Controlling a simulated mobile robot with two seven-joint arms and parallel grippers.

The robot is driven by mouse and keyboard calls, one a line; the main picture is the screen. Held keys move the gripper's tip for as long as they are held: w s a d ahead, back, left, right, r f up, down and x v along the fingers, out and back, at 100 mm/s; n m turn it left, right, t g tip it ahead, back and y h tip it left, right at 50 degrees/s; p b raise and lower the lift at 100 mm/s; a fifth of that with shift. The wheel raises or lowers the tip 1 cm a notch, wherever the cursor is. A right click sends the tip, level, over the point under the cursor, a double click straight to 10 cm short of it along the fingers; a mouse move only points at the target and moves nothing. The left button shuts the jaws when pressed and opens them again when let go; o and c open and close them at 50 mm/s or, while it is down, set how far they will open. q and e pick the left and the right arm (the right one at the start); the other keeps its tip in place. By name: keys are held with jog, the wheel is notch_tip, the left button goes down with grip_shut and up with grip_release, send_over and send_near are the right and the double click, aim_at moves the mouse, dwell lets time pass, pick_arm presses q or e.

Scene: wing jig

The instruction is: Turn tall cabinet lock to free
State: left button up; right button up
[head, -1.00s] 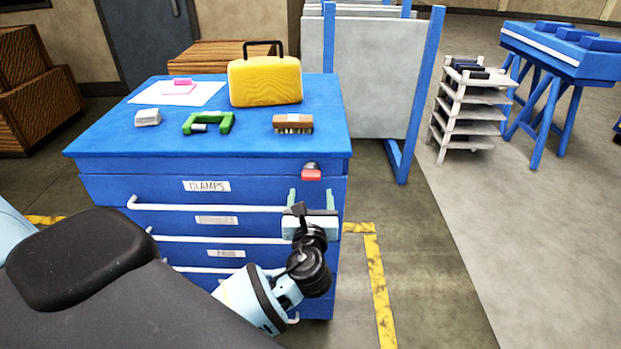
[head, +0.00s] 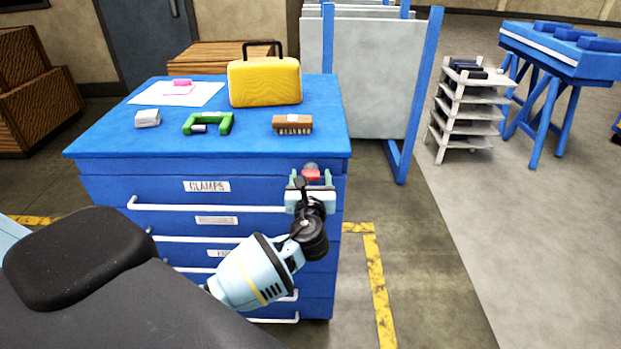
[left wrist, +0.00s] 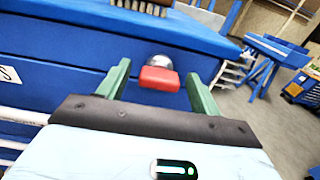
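The blue cabinet (head: 130,168) stands in front of me with labelled drawers. Its lock is a grey round knob with a red tab (head: 311,175) at the top right of the front face. The lock also shows in the left wrist view (left wrist: 160,78), its red tab lying level. My left gripper (head: 311,181) is open in front of the lock. In the left wrist view its two green fingers (left wrist: 158,88) stand to either side of the red tab, with gaps on both sides. My right gripper is not in view.
On the cabinet top are a yellow case (head: 265,82), a green clamp (head: 208,123), a brush (head: 293,124), a grey block (head: 147,118) and paper (head: 178,94). White drawer handles (head: 205,205) stick out below the lock.

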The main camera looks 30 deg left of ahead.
pick_arm(q)
jog(key=c, duration=0.9)
jog(key=shift+n, duration=0.3)
jog(key=n, duration=0.3)
jog(key=shift+n, duration=0.3)
jog(key=n, duration=0.2)
jog(key=shift+a+f+n, duration=0.1)
jog(key=shift+f+n, duration=0.05)
jog(key=shift+n, duration=0.25)
jog(key=n, duration=0.2)
jog(key=shift+s+n, duration=0.1)
jog(key=shift+n, duration=0.2)
jog(key=n, duration=0.1)
jog(key=n+b, duration=0.1)
jog(key=n, duration=0.1)
jog(key=shift+f+n, duration=0.2)
jog(key=shift+n, duration=0.1)
jog(key=shift+n+b, duration=0.8)
jog(key=shift+n, duration=1.5)
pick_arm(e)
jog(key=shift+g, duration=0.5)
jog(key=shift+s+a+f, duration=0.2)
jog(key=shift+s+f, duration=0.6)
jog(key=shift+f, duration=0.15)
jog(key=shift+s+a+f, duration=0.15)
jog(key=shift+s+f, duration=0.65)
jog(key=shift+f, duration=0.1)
pick_arm(q)
jog(key=shift+r, duration=0.1)
